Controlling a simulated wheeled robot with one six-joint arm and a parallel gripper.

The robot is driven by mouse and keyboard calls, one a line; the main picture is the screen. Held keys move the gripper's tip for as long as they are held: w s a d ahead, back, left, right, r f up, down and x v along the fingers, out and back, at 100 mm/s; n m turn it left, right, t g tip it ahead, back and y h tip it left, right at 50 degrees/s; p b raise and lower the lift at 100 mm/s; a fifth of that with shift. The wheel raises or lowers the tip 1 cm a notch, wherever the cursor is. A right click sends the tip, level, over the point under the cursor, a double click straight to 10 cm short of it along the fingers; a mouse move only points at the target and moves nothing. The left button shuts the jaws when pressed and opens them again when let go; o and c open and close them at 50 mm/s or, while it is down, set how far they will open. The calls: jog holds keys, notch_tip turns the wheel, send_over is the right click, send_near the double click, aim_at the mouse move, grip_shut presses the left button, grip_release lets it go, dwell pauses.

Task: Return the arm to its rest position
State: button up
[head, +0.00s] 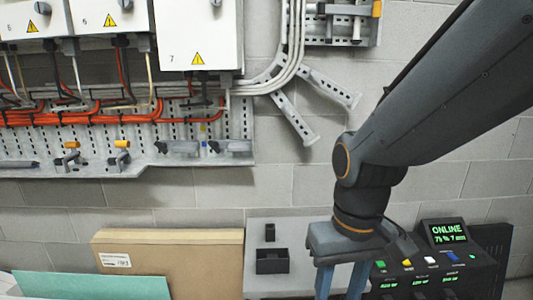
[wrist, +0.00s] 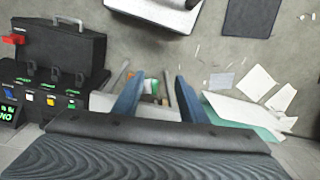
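My arm (head: 440,95) comes in from the upper right of the head view and bends down at its wrist. My gripper (head: 340,282) points downward at the bottom of that view, in front of a pale grey panel. Its fingers are cut off by the lower picture edge. In the wrist view, the two blue fingers of my gripper (wrist: 158,97) stand apart with nothing held between them. A cluttered pale surface shows beyond them.
A black console (head: 440,262) reading ONLINE stands close right of my gripper. A cardboard box (head: 170,262) and a green sheet (head: 80,286) are to the left. White cabinets (head: 198,35) and a perforated rail with orange cables line the wall. Papers (wrist: 255,83) litter the floor.

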jog(key=d+r+m+p, duration=0.2)
jog(key=d+r+p, duration=0.4)
jog(key=p, duration=0.5)
jog(key=shift+s+d+r+h+p, duration=0.15)
jog(key=shift+d+h+p, duration=0.15)
jog(key=shift+d, duration=0.2)
dwell(1.2)
